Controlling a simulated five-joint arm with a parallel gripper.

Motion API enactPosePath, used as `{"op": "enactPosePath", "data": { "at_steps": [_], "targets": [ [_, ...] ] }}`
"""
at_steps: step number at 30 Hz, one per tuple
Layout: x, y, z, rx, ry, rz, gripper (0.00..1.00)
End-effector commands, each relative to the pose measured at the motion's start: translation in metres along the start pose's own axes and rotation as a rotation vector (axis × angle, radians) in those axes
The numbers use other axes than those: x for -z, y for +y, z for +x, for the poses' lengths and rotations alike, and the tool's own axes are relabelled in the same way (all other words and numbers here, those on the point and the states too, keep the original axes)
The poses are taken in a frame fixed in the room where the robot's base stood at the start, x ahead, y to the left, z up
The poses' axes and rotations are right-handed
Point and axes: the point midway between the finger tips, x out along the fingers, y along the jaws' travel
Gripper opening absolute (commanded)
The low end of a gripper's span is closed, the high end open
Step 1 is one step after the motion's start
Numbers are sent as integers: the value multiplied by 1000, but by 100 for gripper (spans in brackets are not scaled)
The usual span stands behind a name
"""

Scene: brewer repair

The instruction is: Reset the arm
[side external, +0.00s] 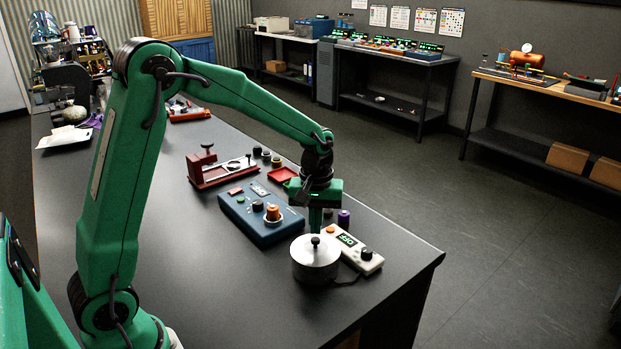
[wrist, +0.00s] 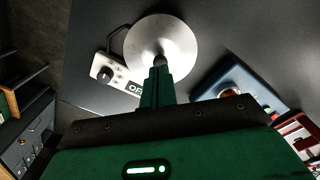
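My green arm reaches over the dark bench, with my gripper (side external: 315,222) pointing straight down near the bench's right front corner. In the wrist view, my gripper's two green fingers (wrist: 158,76) lie side by side with no clear gap. Just below the fingertips is the dark knob of a round silver lidded pot (side external: 315,262), which also fills the top middle of the wrist view (wrist: 180,38). The pot stands upright. The knob shows below the fingertips; I cannot tell whether they touch it.
A white control box (side external: 357,250) with a lit display stands right of the pot. A blue box (side external: 252,222) with an orange knob is at its left. Farther back are a red fixture (side external: 212,172), a red tray (side external: 283,175) and small dark knobs. The bench's front left is clear.

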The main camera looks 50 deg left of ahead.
Motion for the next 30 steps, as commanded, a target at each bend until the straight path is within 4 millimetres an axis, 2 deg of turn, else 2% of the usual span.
{"op": "enactPosePath", "data": {
  "at_steps": [30],
  "targets": [
    [0,0,20,0,0,0,0]
  ]
}}
